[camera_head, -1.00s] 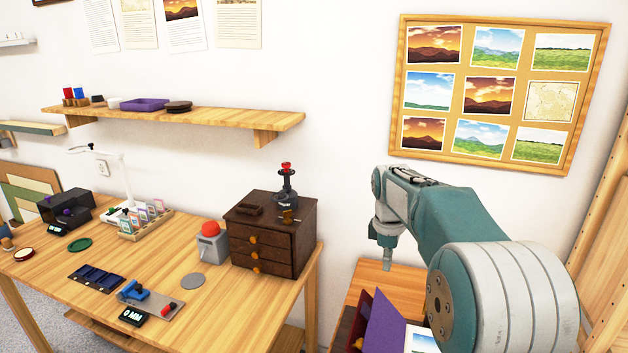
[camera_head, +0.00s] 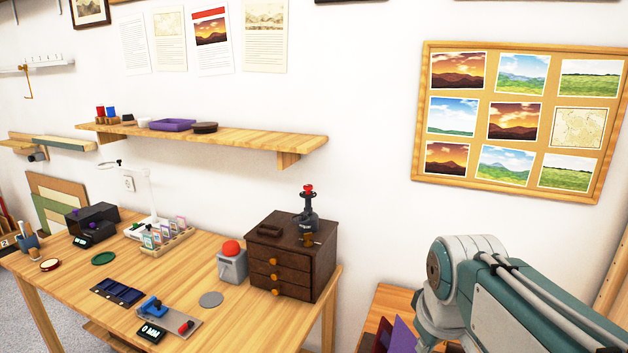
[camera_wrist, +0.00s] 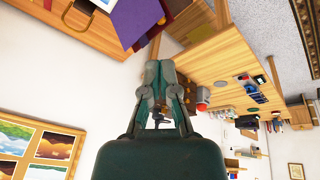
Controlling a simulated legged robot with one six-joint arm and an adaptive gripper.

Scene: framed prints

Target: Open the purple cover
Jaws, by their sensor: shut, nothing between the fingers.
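The purple cover (camera_wrist: 136,18) shows at the top of the wrist view as a flat panel. A dark red part with a small yellow piece lies along its right side, and a white-edged page along its left. In the head view only a bit of the purple cover (camera_head: 403,336) shows at the bottom edge, beside my arm. It appears raised at a slant; I cannot tell how far it is open. My gripper (camera_wrist: 160,64) is shut and empty in the wrist view, apart from the cover. In the head view its fingers are out of sight.
The cover is at a wooden surface (camera_head: 388,301) right of the main workbench (camera_head: 190,270). A dark drawer cabinet (camera_head: 291,258) stands at the bench's right end. A cork board with prints (camera_head: 423,110) hangs behind my arm. A wall shelf (camera_head: 270,143) holds a purple tray (camera_head: 172,125).

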